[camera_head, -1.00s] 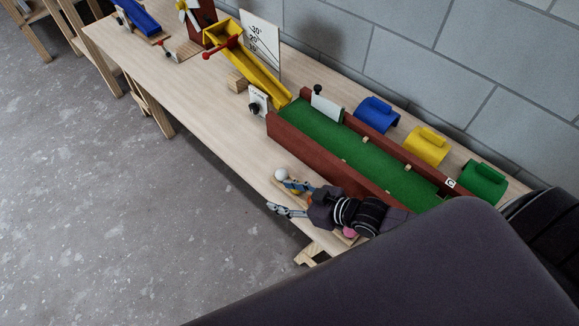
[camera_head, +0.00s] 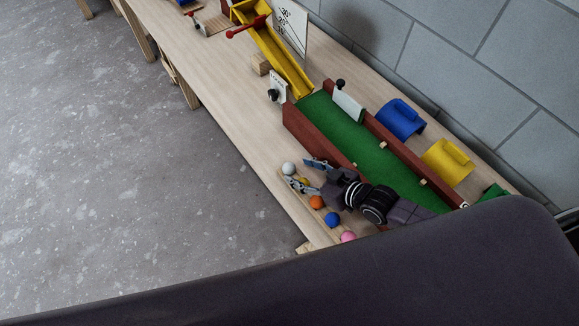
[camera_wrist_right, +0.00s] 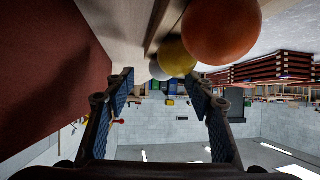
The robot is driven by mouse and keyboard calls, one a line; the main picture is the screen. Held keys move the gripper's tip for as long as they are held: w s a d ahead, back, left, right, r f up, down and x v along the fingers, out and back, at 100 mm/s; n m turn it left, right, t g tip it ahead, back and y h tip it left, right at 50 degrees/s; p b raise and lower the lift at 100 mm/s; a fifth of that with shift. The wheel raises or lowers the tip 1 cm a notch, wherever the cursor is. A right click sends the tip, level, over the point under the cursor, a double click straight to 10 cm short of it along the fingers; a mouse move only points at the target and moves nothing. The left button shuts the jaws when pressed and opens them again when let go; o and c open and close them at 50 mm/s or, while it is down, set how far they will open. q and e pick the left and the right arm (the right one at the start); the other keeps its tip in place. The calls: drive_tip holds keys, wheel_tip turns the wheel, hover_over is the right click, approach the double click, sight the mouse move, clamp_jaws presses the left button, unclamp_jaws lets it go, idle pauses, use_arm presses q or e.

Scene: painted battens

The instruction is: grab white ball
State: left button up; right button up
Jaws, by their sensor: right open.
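The white ball (camera_head: 289,168) lies at the far end of a row of coloured balls near the table's front edge. In the right wrist view the white ball (camera_wrist_right: 158,70) shows beyond the yellow ball (camera_wrist_right: 176,57), between the fingertips and partly hidden by the yellow one. My right gripper (camera_head: 305,176) is open and empty, just short of the white ball and beside the yellow ball (camera_head: 303,182). Its two blue-padded fingers (camera_wrist_right: 162,92) stand apart in the wrist view. My left gripper is out of view.
An orange ball (camera_head: 316,202), a blue ball (camera_head: 332,219) and a pink ball (camera_head: 348,237) continue the row. A green lane with red walls (camera_head: 305,133) stands close behind the gripper. Yellow (camera_head: 447,163) and blue (camera_head: 400,119) arches stand behind it.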

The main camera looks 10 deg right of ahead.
sight(293, 170)
drive_tip(key=shift+x, duration=1.95)
drive_tip(key=shift+s+a, duration=0.15)
drive_tip(key=shift+s, duration=0.05)
drive_tip(key=c, duration=1.2)
